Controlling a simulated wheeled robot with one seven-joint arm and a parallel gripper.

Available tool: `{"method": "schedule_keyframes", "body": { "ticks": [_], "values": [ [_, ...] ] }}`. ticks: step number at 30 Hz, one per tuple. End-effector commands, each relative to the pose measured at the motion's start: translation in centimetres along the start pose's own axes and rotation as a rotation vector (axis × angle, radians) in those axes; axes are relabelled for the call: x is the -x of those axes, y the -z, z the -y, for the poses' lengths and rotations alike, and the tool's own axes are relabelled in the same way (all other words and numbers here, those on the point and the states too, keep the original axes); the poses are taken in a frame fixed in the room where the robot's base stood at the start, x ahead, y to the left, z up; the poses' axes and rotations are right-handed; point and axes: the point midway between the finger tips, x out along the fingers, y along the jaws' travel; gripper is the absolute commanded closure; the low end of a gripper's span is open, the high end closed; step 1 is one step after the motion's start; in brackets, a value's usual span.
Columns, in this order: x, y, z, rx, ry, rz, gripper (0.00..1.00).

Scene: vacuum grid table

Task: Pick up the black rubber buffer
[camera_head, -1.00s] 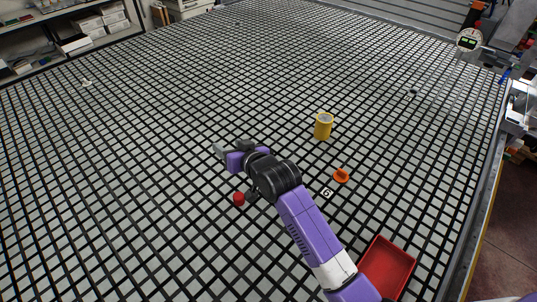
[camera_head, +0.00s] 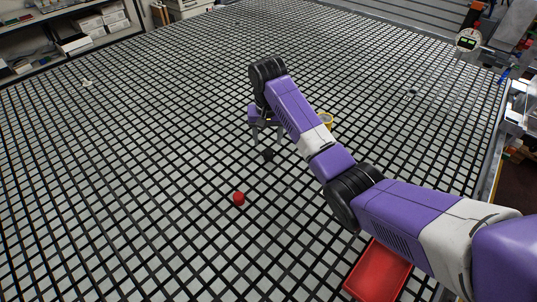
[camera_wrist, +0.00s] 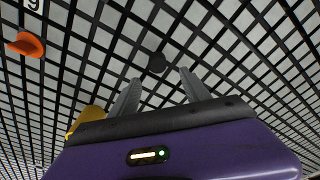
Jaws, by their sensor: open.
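The black rubber buffer (camera_head: 268,155) is a small dark round piece lying on the grid table. In the wrist view the buffer (camera_wrist: 157,63) shows just beyond the fingertips, near the middle between them. My gripper (camera_head: 267,140) points down above it with its fingers spread and nothing between them. In the wrist view my gripper (camera_wrist: 159,76) is also open, its two grey fingers apart. I cannot tell the exact height of the fingertips over the buffer; they do not appear to touch it.
A red ball (camera_head: 239,198) lies nearer the camera, left of the buffer. A yellow roll (camera_head: 327,118) is mostly hidden behind my arm. An orange piece (camera_wrist: 28,45) shows at left in the wrist view. A red tray (camera_head: 403,270) is at lower right.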

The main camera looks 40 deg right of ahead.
Motion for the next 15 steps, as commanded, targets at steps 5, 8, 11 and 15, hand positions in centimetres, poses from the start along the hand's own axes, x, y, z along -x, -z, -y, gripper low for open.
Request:
{"method": "schedule_keyframes", "body": {
  "ticks": [5,8,11,15],
  "values": [
    [-1.8,-0.7,-0.3,0.0,-0.001,0.003,0.45],
    [-3.2,-1.2,-0.4,0.0,-0.001,0.002,0.45],
    [-4.6,-1.1,-0.3,0.001,-0.001,0.0,0.45],
    [-5.4,-1.1,-0.3,0.001,0.001,-0.002,0.45]
  ]
}}
